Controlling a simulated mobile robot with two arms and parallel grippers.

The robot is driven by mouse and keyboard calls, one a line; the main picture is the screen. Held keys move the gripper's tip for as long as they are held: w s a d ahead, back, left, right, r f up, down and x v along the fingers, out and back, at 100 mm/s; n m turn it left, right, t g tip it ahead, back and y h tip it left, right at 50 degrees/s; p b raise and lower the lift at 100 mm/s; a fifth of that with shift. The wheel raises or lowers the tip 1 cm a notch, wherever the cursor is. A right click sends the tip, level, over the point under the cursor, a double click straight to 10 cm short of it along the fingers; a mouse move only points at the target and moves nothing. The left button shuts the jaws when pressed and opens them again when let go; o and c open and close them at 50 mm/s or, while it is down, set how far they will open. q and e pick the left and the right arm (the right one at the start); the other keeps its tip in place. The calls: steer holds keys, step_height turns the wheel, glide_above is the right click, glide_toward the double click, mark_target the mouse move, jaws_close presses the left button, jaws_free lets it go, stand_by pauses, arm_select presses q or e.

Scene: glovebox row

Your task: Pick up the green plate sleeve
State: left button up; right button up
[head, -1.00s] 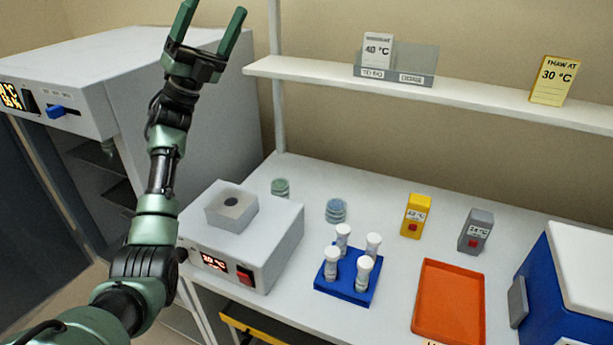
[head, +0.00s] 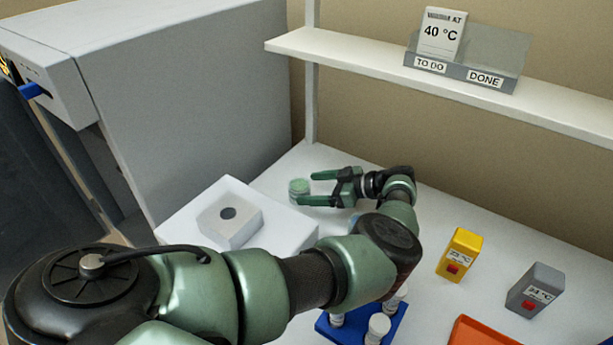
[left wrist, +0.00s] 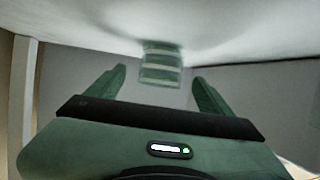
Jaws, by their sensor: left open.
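The green plate sleeve (head: 299,188), a short stack of round plates with a green top, stands on the white bench behind the white heater box. My left gripper (head: 306,188) is open, lying low over the bench, its fingertips pointing left at the sleeve. In the left wrist view the sleeve (left wrist: 161,64) appears ahead, between and just beyond the two open fingers (left wrist: 160,82). I cannot tell whether the fingertips reach around it. Nothing is held. My right gripper is not in view.
The heater box (head: 278,222) stands close in front of the sleeve. A blue tube rack (head: 328,325) is partly hidden under my arm. A yellow timer (head: 461,252) and grey timer (head: 536,288) stand right. A shelf (head: 345,53) with a card holder (head: 455,75) hangs above.

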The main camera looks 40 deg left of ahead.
mark_target(291, 188)
arm_select(q)
steer(key=shift+x, duration=1.1)
steer(key=x, duration=0.5)
steer(key=shift+s+a, duration=0.1)
steer(key=shift+a, duration=0.1)
steer(key=shift+r, duration=0.1)
steer(key=c, duration=1.6)
steer(key=shift+r+p, duration=0.1)
steer(key=shift+p, duration=0.2)
